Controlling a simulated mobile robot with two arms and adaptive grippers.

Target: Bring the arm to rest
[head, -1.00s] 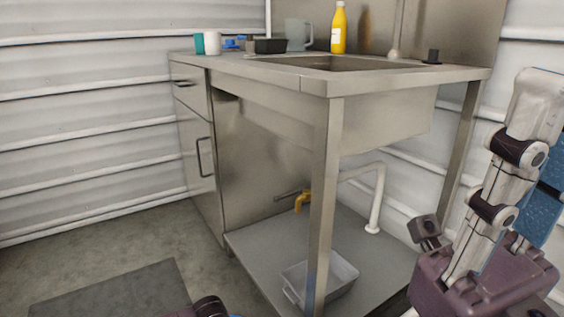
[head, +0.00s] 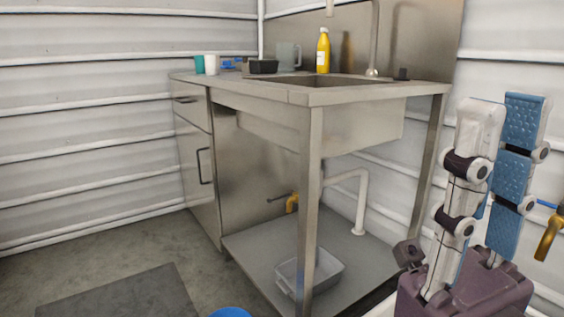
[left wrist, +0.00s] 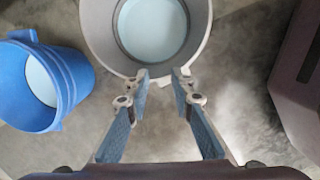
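My right gripper (head: 503,108) stands at the right of the head view with its fingers pointing up. One finger shows its pale back and the other its blue pad, with a gap between them and nothing held. My left gripper is outside the head view. In the left wrist view, my left gripper (left wrist: 161,73) is open, its two blue-padded fingers apart and empty. A round grey container (left wrist: 96,28) with a pale blue inside lies beyond the fingertips, which overlap its near rim in the picture. I cannot tell whether they touch.
A blue bucket (left wrist: 77,70) stands left of the grey container. In the head view, a steel sink unit (head: 312,180) holds a yellow bottle (head: 323,52) on top. A grey tub (head: 325,272) sits on its low shelf. Open floor (head: 60,262) lies at left.

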